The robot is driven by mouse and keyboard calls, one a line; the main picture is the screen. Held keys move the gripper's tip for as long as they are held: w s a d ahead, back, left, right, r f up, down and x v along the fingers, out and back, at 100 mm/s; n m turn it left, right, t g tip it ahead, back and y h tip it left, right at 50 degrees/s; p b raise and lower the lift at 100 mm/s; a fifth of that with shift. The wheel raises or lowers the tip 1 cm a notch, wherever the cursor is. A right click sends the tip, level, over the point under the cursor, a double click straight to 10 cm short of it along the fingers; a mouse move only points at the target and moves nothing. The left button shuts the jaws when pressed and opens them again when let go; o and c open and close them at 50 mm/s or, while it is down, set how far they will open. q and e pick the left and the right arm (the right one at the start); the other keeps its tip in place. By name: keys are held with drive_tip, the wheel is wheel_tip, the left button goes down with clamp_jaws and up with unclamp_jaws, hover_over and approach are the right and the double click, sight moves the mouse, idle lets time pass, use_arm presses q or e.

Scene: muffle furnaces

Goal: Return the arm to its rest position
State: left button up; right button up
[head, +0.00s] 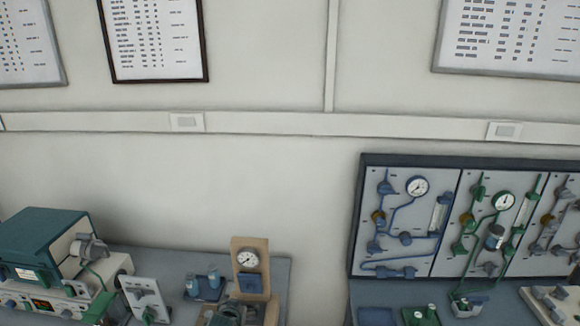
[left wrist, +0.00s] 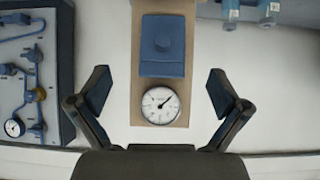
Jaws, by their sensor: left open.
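My left gripper (left wrist: 159,80) is open and empty in the left wrist view, with its two dark fingers spread wide. Between and beyond the fingers stands a tan board with a round white gauge (left wrist: 160,105) and a blue block (left wrist: 162,45), shown upside down. I see no contact between the fingers and the board. In the head view the same gauge (head: 248,260) stands upright at the bottom centre. A dark shape below it is cut by the frame edge, and I cannot tell its parts. My right gripper is in neither view.
A teal-topped instrument (head: 40,245) stands on the left bench, with small blue bottles (head: 213,277) nearer the gauge. A wall panel (head: 400,265) with gauges and tubing fills the right. A gap separates the two benches. The upper wall carries framed charts (head: 155,40).

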use_arm(q)
drive_tip(key=s+f+g, duration=0.2)
drive_tip(key=s+f, duration=0.7)
drive_tip(key=s, duration=0.3)
drive_tip(key=s+a+f+m+g, duration=0.1)
drive_tip(key=s+f+g, duration=0.2)
drive_tip(key=s, duration=1.3)
drive_tip(key=s+a+f+g, duration=0.1)
drive_tip(key=s+f+g, duration=0.1)
drive_tip(key=s, duration=1.4)
wheel_tip(320, 180, down, 28)
drive_tip(key=s+g+b, duration=0.1)
drive_tip(key=s, duration=0.2)
drive_tip(key=s+a+f+g+b, duration=0.1)
drive_tip(key=s+a+f, duration=0.2)
drive_tip(key=s+f, duration=1.4)
drive_tip(key=shift+a+m+g+y, duration=0.2)
drive_tip(key=shift+m+g+y, duration=0.1)
drive_tip(key=shift+m+y, duration=0.1)
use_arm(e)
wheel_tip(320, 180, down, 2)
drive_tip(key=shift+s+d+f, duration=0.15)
use_arm(q)
drive_tip(key=shift+s, duration=0.1)
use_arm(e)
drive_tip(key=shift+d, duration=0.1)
